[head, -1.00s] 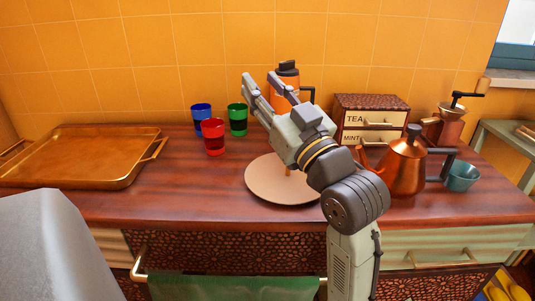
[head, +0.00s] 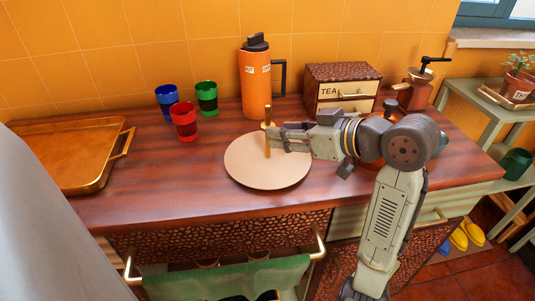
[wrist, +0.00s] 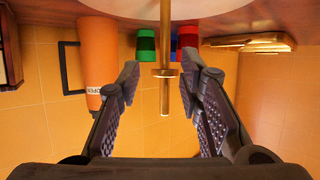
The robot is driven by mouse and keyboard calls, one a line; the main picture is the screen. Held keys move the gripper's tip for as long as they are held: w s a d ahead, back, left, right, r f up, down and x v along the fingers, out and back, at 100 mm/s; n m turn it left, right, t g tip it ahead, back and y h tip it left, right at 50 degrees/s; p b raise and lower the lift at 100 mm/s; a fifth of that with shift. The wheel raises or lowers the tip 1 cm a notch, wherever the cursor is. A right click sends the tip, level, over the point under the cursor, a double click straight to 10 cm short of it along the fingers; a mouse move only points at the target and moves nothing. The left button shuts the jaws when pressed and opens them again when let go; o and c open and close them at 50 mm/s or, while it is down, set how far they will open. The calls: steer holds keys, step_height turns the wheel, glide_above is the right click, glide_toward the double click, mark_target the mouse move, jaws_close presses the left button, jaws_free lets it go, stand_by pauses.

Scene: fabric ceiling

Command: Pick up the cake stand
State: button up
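The cake stand is a round cream plate (head: 262,174) with an upright gold centre rod (head: 268,118), standing on the wooden counter. In the wrist view, which is upside down, its plate (wrist: 165,8) is at the top and the rod (wrist: 166,84) hangs down mid-picture. My gripper (head: 272,138) reaches in level from the right above the plate, with its fingertips at the rod. In the wrist view my gripper (wrist: 159,82) is open, one finger on each side of the rod, with gaps on both sides. The far finger is partly hidden in the head view.
Blue (head: 167,101), green (head: 207,98) and red (head: 184,121) cups stand behind left. An orange flask (head: 255,82) and a tea drawer box (head: 343,87) stand behind. A gold tray (head: 78,155) lies left. My arm mostly hides a copper kettle. The counter left of the plate is clear.

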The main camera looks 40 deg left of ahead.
steer(key=a, duration=0.1)
steer(key=a+p, duration=0.1)
steer(key=a+f, duration=0.1)
steer(key=shift+s+a, duration=0.35)
steer(key=shift+a, duration=0.05)
steer(key=shift+w+a+f, duration=0.1)
steer(key=shift+a+f, duration=0.1)
steer(key=shift+a, duration=0.3)
steer(key=shift+c, duration=0.4)
jaws_close()
